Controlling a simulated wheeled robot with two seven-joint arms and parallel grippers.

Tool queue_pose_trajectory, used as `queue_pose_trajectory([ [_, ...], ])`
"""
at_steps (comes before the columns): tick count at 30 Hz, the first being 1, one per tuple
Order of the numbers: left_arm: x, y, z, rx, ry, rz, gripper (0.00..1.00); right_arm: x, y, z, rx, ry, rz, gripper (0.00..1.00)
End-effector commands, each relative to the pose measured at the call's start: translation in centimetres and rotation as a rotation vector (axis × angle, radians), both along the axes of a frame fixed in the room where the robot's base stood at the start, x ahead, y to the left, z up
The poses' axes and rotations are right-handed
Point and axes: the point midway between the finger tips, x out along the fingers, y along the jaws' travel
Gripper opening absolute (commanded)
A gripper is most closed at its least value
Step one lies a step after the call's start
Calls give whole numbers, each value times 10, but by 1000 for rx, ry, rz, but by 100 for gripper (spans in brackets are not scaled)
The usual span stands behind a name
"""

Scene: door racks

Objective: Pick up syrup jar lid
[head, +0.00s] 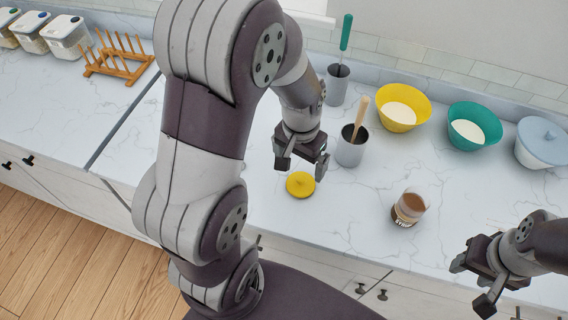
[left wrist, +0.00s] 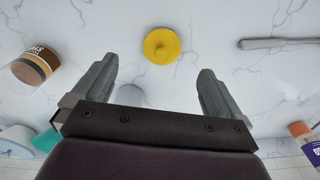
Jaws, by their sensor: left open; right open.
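The yellow round lid with a small knob (head: 300,185) lies flat on the marble counter. It also shows in the left wrist view (left wrist: 162,46), beyond and between the fingertips. My left gripper (head: 300,172) is open and empty, just above and behind the lid in the head view, not touching it. Its two spread fingers show in the left wrist view (left wrist: 157,75). The glass jar with brown contents and a dark label (head: 410,207) stands open to the right of the lid. My right gripper (head: 474,284) is open and empty at the lower right, near the counter's front edge.
A grey cup with a wooden tool (head: 351,147) stands close beside my left gripper.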

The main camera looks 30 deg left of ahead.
Motion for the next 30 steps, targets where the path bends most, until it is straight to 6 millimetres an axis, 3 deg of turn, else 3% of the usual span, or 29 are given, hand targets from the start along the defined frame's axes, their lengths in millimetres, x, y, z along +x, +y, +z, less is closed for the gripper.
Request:
queue_pose_trajectory([
  [5, 23, 19, -17, -3, 46, -18, 100, 0, 0, 13, 0, 1, -1, 48],
  [12, 24, 18, -70, -3, 46, -19, 100, 0, 0, 20, 0, 1, -1, 48],
  [17, 25, 19, -87, -3, 45, -19, 100, 0, 0, 26, 0, 1, -1, 48],
  [23, 28, 21, -124, -3, 45, -20, 100, 0, 0, 38, 0, 1, -1, 48],
  [30, 29, 21, -134, -2, 40, -19, 100, 0, 0, 37, 0, 1, -1, 48],
])
